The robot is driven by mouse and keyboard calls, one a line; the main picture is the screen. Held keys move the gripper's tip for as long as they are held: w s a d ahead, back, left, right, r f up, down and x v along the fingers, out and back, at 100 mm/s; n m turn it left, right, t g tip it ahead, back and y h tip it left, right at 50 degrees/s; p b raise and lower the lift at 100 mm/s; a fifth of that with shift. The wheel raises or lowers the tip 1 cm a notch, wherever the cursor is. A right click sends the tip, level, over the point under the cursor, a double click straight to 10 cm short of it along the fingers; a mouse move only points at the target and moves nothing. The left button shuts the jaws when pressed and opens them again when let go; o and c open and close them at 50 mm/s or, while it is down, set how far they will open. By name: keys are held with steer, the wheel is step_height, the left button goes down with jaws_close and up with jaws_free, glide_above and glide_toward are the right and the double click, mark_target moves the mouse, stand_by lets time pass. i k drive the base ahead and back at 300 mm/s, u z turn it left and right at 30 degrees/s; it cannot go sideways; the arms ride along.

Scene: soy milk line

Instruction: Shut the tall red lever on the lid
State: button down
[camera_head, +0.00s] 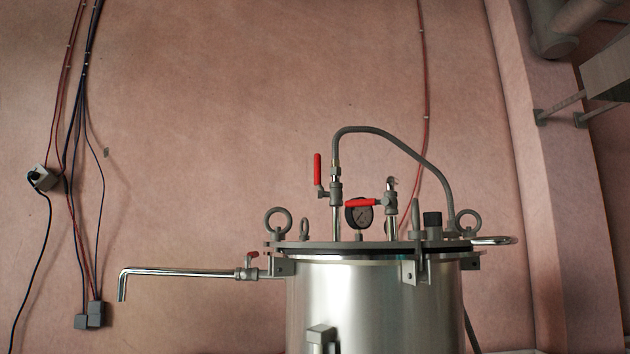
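The steel tank (375,305) stands right of centre, with a flat dark lid (340,246) on top. A red lever (317,169) points straight up on a valve at the left of the lid; its valve sits on a thin upright pipe with a grey hose on top. A second red lever (361,203) lies level, pointing left from the valve on the right pipe, in front of a round gauge (358,214). My gripper is not in view.
A bent outlet pipe (185,272) with a small red-handled valve reaches left from the tank. The grey hose (400,146) arches over the lid to the right. Lifting eyes (279,212) stand on the lid. Cables and boxes (93,314) hang on the left wall.

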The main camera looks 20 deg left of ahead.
mark_target(317, 156)
steer(key=k, duration=0.5)
steer(key=u, duration=0.9)
steer(key=i, duration=0.65)
